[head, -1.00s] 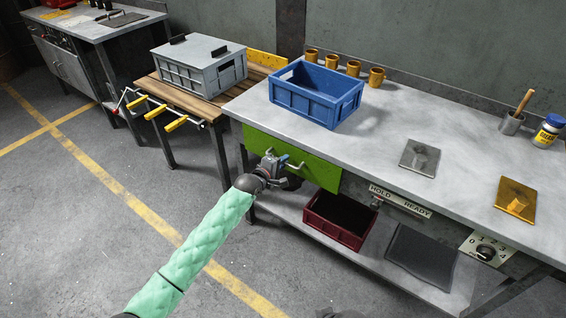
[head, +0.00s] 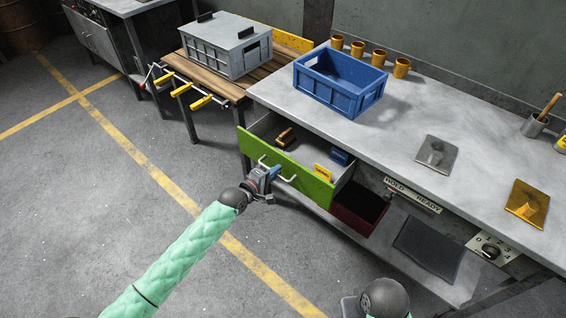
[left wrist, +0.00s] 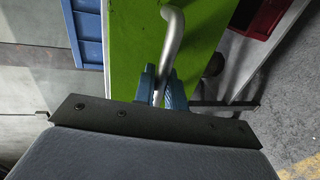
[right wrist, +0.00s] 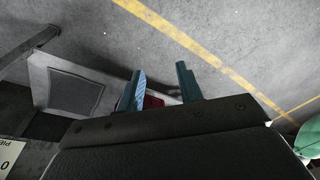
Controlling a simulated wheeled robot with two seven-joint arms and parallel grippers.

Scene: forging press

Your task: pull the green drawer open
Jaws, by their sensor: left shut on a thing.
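The green drawer (head: 298,181) under the workbench stands partly out, with its inside showing behind the green front. Its pale metal handle crosses the front, and it also shows in the left wrist view (left wrist: 174,28). My left gripper (head: 272,172) is shut on the drawer handle; its blue fingers (left wrist: 160,86) sit either side of the bar in the left wrist view. Inside the drawer lie a brown wooden item (head: 286,137), a blue item (head: 340,157) and a yellow item (head: 323,172). My right gripper (right wrist: 159,90) is open and empty, with its two fingers apart over the floor.
A blue crate (head: 338,88) and several yellow cups stand on the worktop (head: 400,120). A dark red bin (head: 359,208) sits on the lower shelf, beside the drawer. A grey crate (head: 222,47) is on a wooden bench to the left. The floor before the drawer is clear.

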